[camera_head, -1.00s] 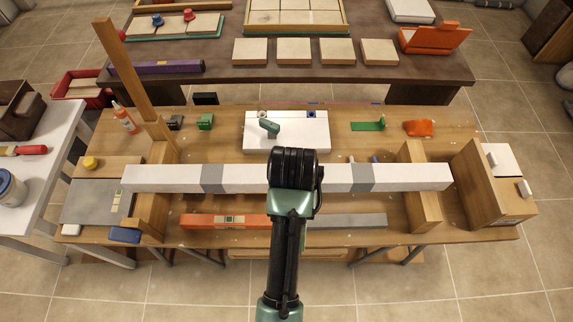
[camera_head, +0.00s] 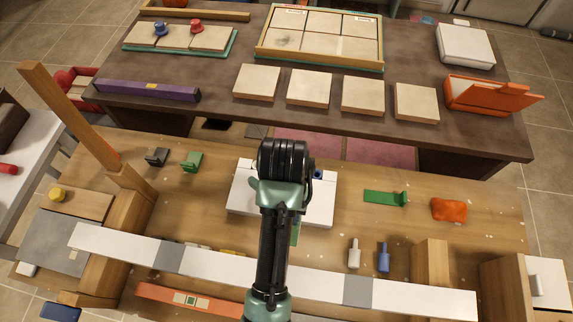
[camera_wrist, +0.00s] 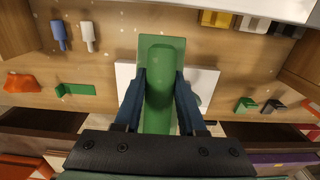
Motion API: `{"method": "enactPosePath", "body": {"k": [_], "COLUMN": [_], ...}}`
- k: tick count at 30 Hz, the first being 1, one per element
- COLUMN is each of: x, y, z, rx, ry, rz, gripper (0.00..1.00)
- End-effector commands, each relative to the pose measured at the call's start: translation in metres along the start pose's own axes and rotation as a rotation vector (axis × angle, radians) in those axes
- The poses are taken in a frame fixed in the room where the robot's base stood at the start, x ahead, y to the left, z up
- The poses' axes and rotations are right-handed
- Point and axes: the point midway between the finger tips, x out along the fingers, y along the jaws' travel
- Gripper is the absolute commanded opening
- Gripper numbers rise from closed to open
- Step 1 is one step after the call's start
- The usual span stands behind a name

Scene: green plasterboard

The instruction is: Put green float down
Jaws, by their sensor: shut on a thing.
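The green float (camera_wrist: 162,60) is a long flat green plate with a raised handle. My gripper (camera_wrist: 160,88) is shut on its handle, one dark blue finger on each side. In the head view only a small green part of the float (camera_head: 295,232) shows beside my arm; my wrist hides the rest. A white board (camera_head: 241,203) lies on the wooden bench (camera_head: 330,250) under my wrist; it also shows behind the float in the wrist view (camera_wrist: 124,74). The frames do not clearly show whether the float touches anything.
A long white beam with grey bands (camera_head: 215,266) spans the near bench on wooden supports. A dark table (camera_head: 215,70) with tiles stands beyond.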

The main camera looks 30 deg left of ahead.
Motion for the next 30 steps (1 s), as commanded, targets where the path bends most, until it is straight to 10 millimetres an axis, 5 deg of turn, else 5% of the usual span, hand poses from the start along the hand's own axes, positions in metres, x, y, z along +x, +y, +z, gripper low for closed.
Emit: {"method": "enactPosePath", "body": {"k": [8, 21, 30], "x": [0.03, 0.137, 0.149], "y": [0.0, 0.0, 0.0], "z": [0.0, 0.0, 0.013], "rx": [-0.001, 0.0, 0.0], "ry": [-0.002, -0.002, -0.001], "rz": [0.0, 0.0, 0.0], "gripper": [0.0, 0.0, 0.0]}}
